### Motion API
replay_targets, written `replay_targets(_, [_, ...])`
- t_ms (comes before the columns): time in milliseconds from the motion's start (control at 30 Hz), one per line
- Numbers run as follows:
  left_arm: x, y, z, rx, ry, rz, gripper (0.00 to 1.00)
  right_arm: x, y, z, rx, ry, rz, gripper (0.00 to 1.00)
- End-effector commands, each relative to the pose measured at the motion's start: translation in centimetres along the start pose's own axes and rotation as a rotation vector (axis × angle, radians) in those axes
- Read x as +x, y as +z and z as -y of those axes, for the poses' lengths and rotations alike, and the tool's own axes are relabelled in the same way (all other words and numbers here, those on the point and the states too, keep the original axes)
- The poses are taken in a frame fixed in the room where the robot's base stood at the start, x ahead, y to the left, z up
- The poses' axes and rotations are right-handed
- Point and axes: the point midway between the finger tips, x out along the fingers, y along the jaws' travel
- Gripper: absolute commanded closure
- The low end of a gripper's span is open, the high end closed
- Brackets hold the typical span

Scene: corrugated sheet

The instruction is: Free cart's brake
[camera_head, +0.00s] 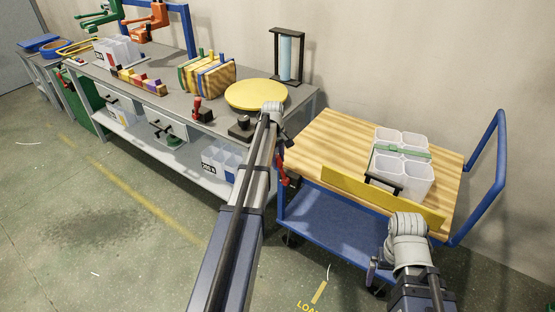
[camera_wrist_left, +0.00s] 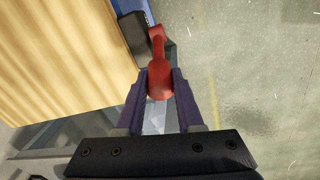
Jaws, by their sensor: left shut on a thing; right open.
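The cart (camera_head: 345,135) has a wooden top, a blue lower shelf and a blue push handle at its right end. A red brake lever (camera_head: 281,162) sits at the cart's left edge; it also shows in the left wrist view (camera_wrist_left: 157,58). My left gripper (camera_wrist_left: 160,82) is shut on the red lever, with one finger on each side of it. A dark bracket (camera_wrist_left: 133,38) lies beside the lever at the wooden edge. My left arm partly hides this area in the head view. My right gripper (camera_head: 379,270) is open and empty, low in front of the cart.
White bins (camera_head: 415,175) with a green strap stand on the cart behind a yellow front board (camera_head: 380,195). The grey workbench (camera_head: 210,125) stands to the left, with a round yellow disc (camera_head: 256,95) near its right end. Floor at the front left is clear.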

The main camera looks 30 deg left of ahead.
Motion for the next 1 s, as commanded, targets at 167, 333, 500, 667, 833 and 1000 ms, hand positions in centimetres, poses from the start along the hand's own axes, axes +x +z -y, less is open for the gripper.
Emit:
replay_targets(167, [-0.1,0.7,-0.1,0.007,-0.013,-0.043,1.00,-0.1,0.0,0.0,0.000,0.000,0.000,0.00])
replay_targets(333, [-0.3,1.9,-0.3,0.017,-0.038,-0.144,1.00,-0.2,0.0,0.0,0.000,0.000,0.000,0.00])
replay_targets(500, [-0.3,3.4,-0.6,0.033,-0.073,-0.283,1.00,0.5,0.0,0.0,0.000,0.000,0.000,0.00])
replay_targets(667, [-0.1,4.8,-1.0,0.046,-0.105,-0.413,1.00,1.6,-0.1,0.2,0.000,0.000,0.000,0.00])
replay_targets(833, [0.3,6.0,-1.3,0.056,-0.136,-0.538,1.00,3.2,-0.2,0.3,0.000,0.000,0.000,0.00])
replay_targets(1000, [0.5,7.0,-1.6,0.065,-0.161,-0.634,1.00,4.7,-0.3,0.5,0.000,0.000,0.000,0.00])
